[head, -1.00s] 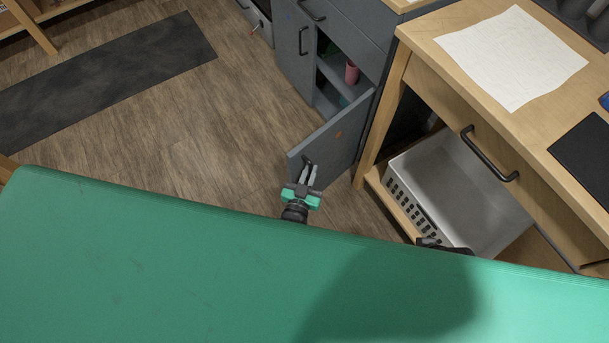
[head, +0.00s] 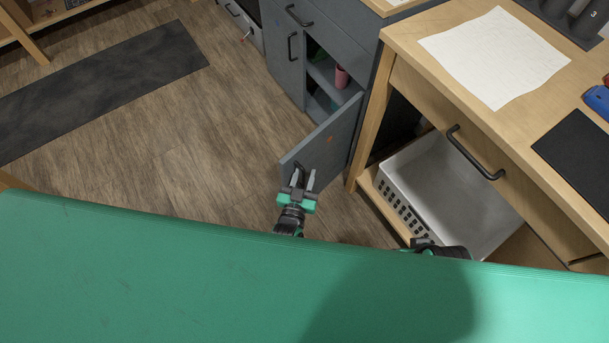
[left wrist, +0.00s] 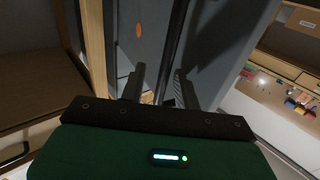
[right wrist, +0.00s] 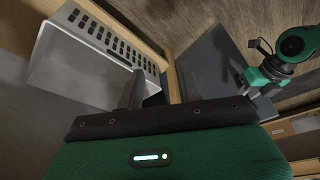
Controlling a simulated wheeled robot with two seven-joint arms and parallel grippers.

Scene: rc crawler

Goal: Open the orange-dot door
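The dot also shows in the left wrist view (left wrist: 138,30). The door has a dark bar handle (head: 299,168) near its free edge. My left gripper (head: 303,180) is at that handle, with its fingers spread. In the left wrist view the handle bar (left wrist: 171,55) runs between the fingers; I see no firm grip on it. My right gripper (right wrist: 160,88) is apart from the door, near the white basket, and looks open and empty.
Shelves with a pink cup (head: 341,77) show inside the cabinet (head: 346,35). A wooden table (head: 415,40) stands right of the door, with a white basket (head: 470,205) below. A green surface (head: 180,270) fills the foreground. The floor left of the door is clear.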

